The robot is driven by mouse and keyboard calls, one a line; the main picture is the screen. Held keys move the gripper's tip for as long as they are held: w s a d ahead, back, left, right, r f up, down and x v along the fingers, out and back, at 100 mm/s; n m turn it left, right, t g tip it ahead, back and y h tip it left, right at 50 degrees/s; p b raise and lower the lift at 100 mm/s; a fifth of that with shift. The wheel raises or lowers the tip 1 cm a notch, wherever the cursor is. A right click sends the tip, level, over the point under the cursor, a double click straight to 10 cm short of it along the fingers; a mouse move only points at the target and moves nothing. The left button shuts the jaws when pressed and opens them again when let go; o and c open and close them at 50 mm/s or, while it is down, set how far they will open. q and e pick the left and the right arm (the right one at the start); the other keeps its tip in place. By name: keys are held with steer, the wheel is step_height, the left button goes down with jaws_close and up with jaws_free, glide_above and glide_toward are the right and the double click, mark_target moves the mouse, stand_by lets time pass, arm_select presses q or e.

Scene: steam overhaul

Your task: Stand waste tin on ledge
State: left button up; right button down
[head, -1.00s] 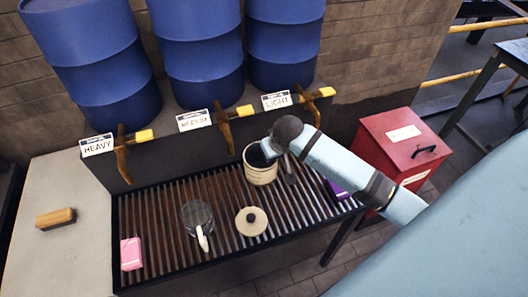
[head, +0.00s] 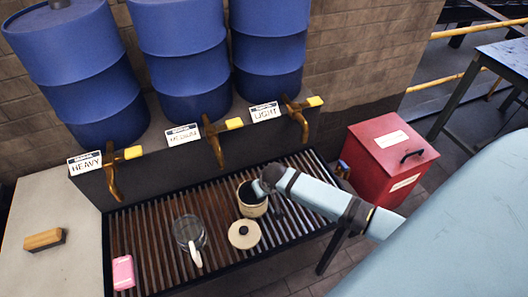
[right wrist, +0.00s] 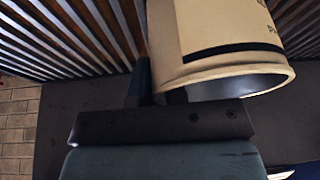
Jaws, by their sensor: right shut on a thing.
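A cream tin with dark print, seemingly the waste tin (head: 253,203), is at the right part of the slatted grate (head: 150,243). Its open top shows a dark inside. My right gripper is shut on the tin's wall at the rim, seen close in the right wrist view (right wrist: 158,90), where the tin (right wrist: 222,40) fills the upper middle. The arm hides part of the tin in the head view, and I cannot tell whether its base touches the slats. A pale ledge (head: 35,200) lies left of the grate. My left gripper is not in view.
A cream lid with a dark knob (head: 244,234) lies just in front of the tin. A glass jug (head: 188,232) and a pink block (head: 123,272) sit further left. A brush (head: 44,239) lies on the pale ledge. Brass taps (head: 214,142) overhang the grate's back. A red bin (head: 388,165) stands right.

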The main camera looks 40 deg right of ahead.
steer(key=shift+f, duration=0.1)
steer(key=c, duration=1.2)
jaws_free()
steer(key=shift+o, duration=0.2)
